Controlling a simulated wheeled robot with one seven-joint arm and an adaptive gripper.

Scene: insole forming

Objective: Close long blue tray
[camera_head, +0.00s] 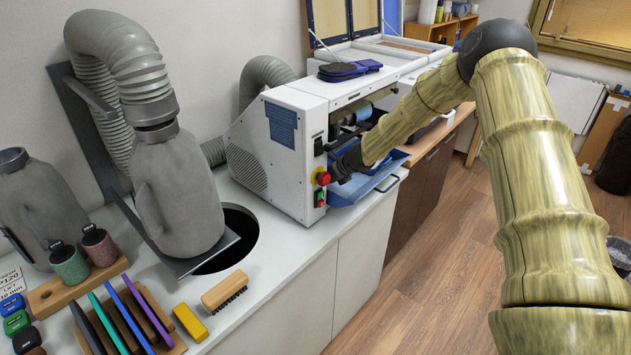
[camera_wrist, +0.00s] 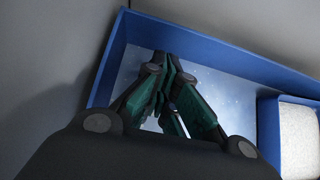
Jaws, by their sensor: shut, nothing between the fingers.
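The long blue tray (camera_head: 352,194) sticks out of the front of the white machine (camera_head: 290,150), with a dark handle (camera_head: 388,184) at its outer side. My gripper (camera_head: 343,166) is at the tray's left end, near the machine's front, partly hidden by the arm. In the wrist view, my gripper (camera_wrist: 166,62) is shut and empty, with its fingers over the inside of the tray (camera_wrist: 215,47). The tray's light floor shows around the fingers. I cannot tell whether the fingertips touch the tray.
A smaller blue compartment with a white block (camera_wrist: 300,132) sits at the right in the wrist view. Red and green buttons (camera_head: 322,178) are on the machine beside my gripper. Dark blue insoles (camera_head: 348,70) lie on top. The floor (camera_head: 440,275) in front is clear.

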